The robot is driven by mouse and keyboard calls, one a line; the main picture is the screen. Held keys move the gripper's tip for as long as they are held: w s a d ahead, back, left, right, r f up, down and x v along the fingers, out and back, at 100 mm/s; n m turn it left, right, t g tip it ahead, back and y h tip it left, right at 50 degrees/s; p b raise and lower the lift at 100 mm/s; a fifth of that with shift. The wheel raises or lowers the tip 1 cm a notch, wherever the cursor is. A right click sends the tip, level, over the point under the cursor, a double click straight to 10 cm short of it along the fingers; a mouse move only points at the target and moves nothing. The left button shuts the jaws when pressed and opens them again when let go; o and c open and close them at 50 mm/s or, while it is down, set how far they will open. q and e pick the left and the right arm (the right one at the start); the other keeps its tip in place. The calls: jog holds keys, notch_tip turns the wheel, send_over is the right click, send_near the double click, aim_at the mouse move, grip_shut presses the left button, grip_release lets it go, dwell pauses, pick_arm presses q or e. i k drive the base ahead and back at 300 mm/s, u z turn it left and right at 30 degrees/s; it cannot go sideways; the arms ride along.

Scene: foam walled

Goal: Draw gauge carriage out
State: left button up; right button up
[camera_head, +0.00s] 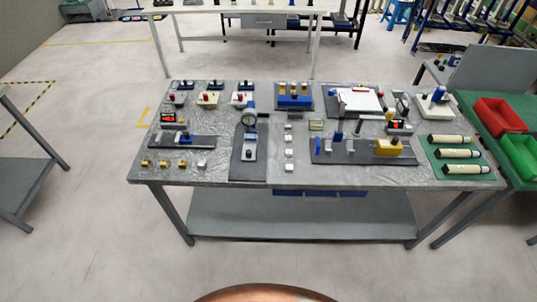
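A dark grey base plate (241,172) lies front to back near the middle of the workbench. A round dial gauge (248,120) with a pale greenish face stands at its far end. Another dial (402,105) stands at the back right of the bench. Neither of my grippers is in view.
On the grey bench (213,177), a blue-topped fixture (182,140) stands left of the plate and small white blocks (289,154) right. A larger dark fixture (322,155) carries a yellow block (390,147). White cylinders (452,154) lie on green at right. Floor in front is clear.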

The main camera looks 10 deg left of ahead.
aim_at(250, 142)
jog(key=u, duration=1.15)
jog(key=i, duration=0.4)
jog(key=z, duration=0.45)
